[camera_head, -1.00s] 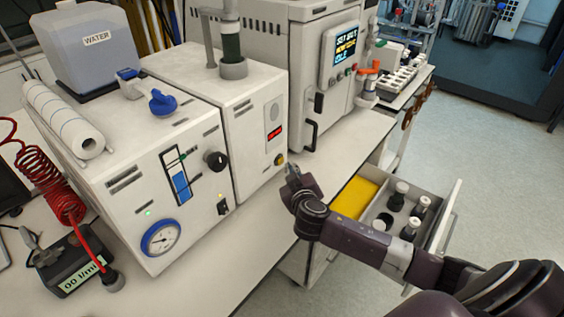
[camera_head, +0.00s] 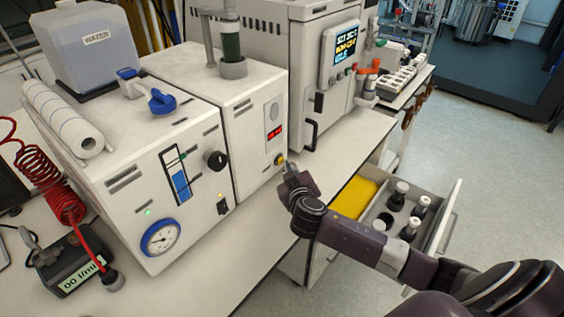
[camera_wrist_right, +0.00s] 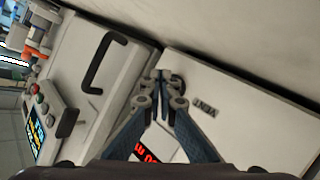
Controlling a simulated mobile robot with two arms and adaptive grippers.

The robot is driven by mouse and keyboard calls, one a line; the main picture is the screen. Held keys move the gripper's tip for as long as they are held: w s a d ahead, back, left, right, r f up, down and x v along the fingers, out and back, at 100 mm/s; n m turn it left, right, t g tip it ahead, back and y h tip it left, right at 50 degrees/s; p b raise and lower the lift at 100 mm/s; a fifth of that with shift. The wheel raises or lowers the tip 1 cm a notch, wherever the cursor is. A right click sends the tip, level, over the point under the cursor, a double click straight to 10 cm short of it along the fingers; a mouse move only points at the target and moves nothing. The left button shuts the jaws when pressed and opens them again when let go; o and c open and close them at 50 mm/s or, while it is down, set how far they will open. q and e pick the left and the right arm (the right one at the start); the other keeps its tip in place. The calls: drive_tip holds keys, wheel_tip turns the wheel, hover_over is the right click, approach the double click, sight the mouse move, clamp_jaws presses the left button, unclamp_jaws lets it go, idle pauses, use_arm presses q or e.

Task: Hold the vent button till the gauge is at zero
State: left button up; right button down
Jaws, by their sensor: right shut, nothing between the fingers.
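The vent button (camera_head: 280,160) is a small yellow knob low on the front of the white unit, below a red digital display (camera_head: 275,133). A round gauge (camera_head: 160,238) with a blue rim sits on the front of the white box to the left; its reading is too small to tell. My right gripper (camera_head: 287,169) is shut and empty, its tips close beside the button. In the right wrist view the shut fingertips (camera_wrist_right: 165,82) cover most of the button, near the VENT lettering (camera_wrist_right: 205,106). I cannot tell whether they touch it. My left gripper is not in view.
A larger white instrument with a screen (camera_head: 345,45) and a handle (camera_head: 311,135) stands behind. An open drawer (camera_head: 445,215) with bottles and a yellow insert lies below my right arm. The bench strip (camera_head: 255,235) before the units is clear.

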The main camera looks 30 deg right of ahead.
drive_tip(key=shift+w+a, duration=0.15)
drive_tip(key=shift+w, duration=0.25)
idle(1.5)
drive_tip(key=shift+s, duration=0.15)
drive_tip(key=shift+s+d, duration=0.3)
drive_tip(key=shift+s, duration=0.35)
drive_tip(key=shift+s+d+p, duration=0.15)
drive_tip(key=shift+s+d, duration=0.2)
drive_tip(key=shift+s, duration=0.4)
drive_tip(key=shift+s+d+p, duration=0.2)
drive_tip(key=shift+s+d, duration=0.1)
drive_tip(key=shift+s, duration=0.5)
drive_tip(key=shift+s+d+p, duration=0.15)
drive_tip(key=shift+s+d, duration=0.2)
drive_tip(key=shift+s, duration=0.4)
